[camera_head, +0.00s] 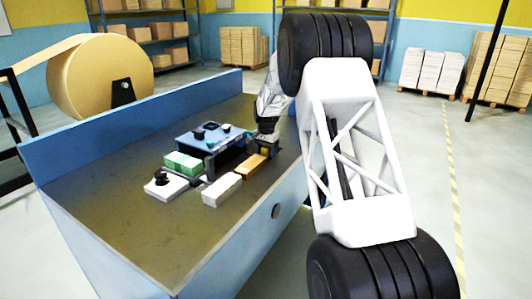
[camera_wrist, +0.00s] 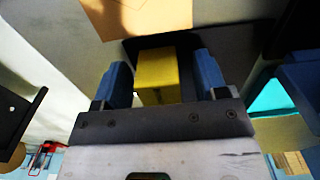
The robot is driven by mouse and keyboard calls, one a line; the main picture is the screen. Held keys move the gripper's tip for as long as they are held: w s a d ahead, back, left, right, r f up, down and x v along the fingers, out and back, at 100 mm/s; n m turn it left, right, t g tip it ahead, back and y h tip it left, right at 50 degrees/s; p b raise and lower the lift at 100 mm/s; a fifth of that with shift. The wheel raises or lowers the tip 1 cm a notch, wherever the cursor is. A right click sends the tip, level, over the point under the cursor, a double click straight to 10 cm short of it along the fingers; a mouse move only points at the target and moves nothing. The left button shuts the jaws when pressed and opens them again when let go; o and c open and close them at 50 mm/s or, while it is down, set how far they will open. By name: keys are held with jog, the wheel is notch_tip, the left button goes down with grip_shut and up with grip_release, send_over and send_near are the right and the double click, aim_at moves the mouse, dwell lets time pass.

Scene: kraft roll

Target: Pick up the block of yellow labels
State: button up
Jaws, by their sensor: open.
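The block of yellow labels (camera_wrist: 157,72) shows in the wrist view between the two blue fingers of my gripper (camera_wrist: 161,62). The fingers stand apart on its left and right, with a dark gap visible on each side. In the head view my gripper (camera_head: 265,143) is low over the right part of the bench, beside the dark blue stand. There the block is mostly hidden by the gripper, and I cannot tell its exact height against the fingers.
The bench (camera_head: 120,220) has a raised blue back edge. A tan block (camera_head: 250,167), a white block (camera_head: 221,190), a green block (camera_head: 183,163) and the dark blue stand (camera_head: 205,137) crowd near the gripper. The bench's front left is clear. A large kraft roll (camera_head: 95,80) stands behind.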

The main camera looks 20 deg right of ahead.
aim_at(266, 147)
jog(key=c, duration=1.1)
jog(key=shift+r, duration=0.15)
jog(key=shift+r, duration=1.4)
jog(key=shift+s+r, duration=0.25)
jog(key=s, duration=0.5)
jog(key=s+a+r, duration=0.1)
jog(key=s, duration=0.9)
jog(key=shift+s+a+r, duration=0.2)
jog(key=shift+a, duration=0.05)
jog(key=shift+w+a+r, duration=0.1)
